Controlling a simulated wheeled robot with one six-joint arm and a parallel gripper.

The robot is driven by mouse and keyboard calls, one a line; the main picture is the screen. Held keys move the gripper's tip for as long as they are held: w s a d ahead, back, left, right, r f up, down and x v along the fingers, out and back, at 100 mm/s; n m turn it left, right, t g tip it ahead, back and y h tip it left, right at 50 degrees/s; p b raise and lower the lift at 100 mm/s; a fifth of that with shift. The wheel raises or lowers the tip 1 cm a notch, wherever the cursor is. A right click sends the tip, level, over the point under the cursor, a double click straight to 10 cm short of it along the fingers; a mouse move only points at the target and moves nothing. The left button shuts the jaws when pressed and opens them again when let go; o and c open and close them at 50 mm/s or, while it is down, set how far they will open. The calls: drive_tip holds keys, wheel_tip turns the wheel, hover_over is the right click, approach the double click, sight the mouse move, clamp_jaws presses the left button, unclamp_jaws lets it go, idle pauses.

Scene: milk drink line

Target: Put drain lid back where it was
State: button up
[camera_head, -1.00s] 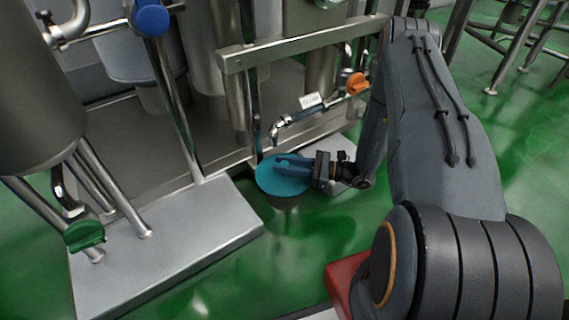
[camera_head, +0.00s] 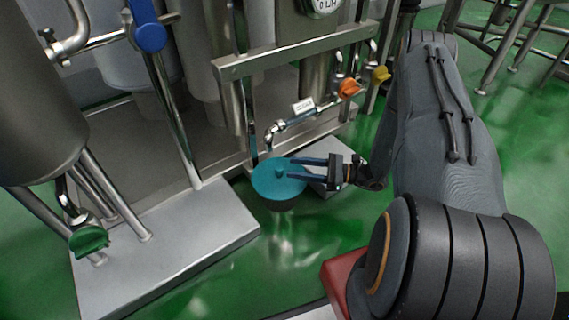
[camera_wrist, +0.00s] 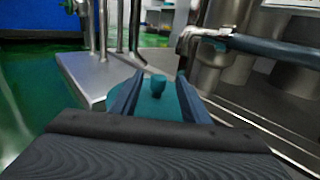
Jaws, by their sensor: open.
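The drain lid (camera_head: 272,185) is a round teal disc with a small knob in its middle. It lies flat, seemingly on top of the drain, below the bent outlet pipe; the drain beneath it is mostly hidden. My gripper (camera_head: 290,168) is open, with its two fingers reaching over the right part of the lid, short of or near the knob. In the wrist view the lid's knob (camera_wrist: 158,82) stands between and just beyond the open fingers (camera_wrist: 157,92), touching neither as far as I can see.
A steel outlet pipe (camera_head: 273,130) with an orange valve handle (camera_head: 348,88) hangs just behind the lid. A steel platform (camera_head: 170,240) lies to the left, with a green valve (camera_head: 88,240) over it. The green floor in front is clear.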

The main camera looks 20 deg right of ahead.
drive_tip(key=p+v, duration=0.2)
drive_tip(key=v, duration=0.4)
drive_tip(key=s+a+r+n+g+h, duration=0.3)
drive_tip(key=a+r+n+g, duration=0.5)
drive_tip(key=a, duration=0.4)
drive_tip(key=s+a+r+n+g+h, duration=0.25)
drive_tip(key=a+r+n+g, duration=0.35)
drive_tip(key=a+r, duration=0.55)
drive_tip(key=s+a+r+n+t+h, duration=0.2)
drive_tip(key=s+r+n, duration=0.3)
drive_tip(key=s, duration=0.3)
drive_tip(key=s+a+r+n+t+h, duration=0.2)
drive_tip(key=s+a+r+n+h, duration=0.2)
drive_tip(key=s+n, duration=0.3)
drive_tip(key=s+a+r+n+t+h, duration=0.1)
drive_tip(key=s+a+r+n+h, duration=0.2)
drive_tip(key=s+r+n, duration=0.3)
drive_tip(key=s, duration=0.3)
drive_tip(key=shift+s+t, duration=0.3)
drive_tip(key=shift+t, duration=0.1)
drive_tip(key=shift+h, duration=0.25)
